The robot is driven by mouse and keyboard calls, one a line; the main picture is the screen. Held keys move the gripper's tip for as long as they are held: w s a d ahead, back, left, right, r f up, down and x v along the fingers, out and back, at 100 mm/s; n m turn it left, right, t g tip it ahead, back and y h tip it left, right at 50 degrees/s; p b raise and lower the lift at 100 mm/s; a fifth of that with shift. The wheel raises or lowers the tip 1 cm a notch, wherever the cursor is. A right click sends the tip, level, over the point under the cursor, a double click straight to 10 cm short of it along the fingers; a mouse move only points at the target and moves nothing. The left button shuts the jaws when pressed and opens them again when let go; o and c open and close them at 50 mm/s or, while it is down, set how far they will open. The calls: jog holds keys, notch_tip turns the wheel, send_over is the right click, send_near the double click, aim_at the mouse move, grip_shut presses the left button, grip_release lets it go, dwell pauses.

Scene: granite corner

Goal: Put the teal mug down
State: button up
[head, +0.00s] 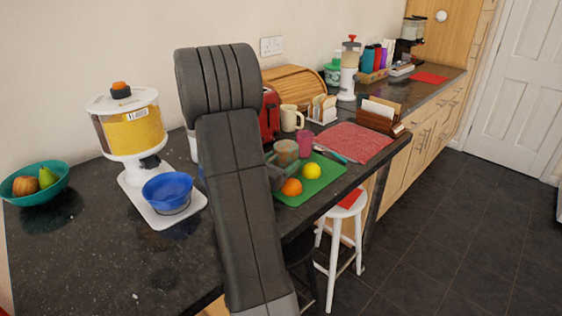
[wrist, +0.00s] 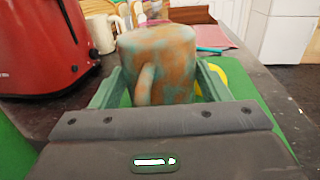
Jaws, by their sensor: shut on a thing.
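The teal mug (wrist: 172,48) is mottled teal and rusty brown in the wrist view. It looks upright, with its handle towards the wrist camera. My gripper (wrist: 160,80) is shut on it, with one greenish finger on each side. In the head view the mug (head: 287,149) shows small and brownish beyond my arm, at the left side of a green mat (head: 322,187). My arm and fingers hide part of it. The mug's bottom is hidden, so I cannot tell whether it touches the mat.
An orange (head: 292,187) and a yellow fruit (head: 311,171) are on the mat close by. A magenta cup (head: 304,142), a cream mug (head: 291,118) and a red toaster (wrist: 40,45) stand near. A red cloth (head: 353,142) lies further right. The mat's right part is clear.

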jog(key=shift+f+b, duration=0.15)
jog(key=shift+b, duration=0.15)
jog(key=o, duration=1.2)
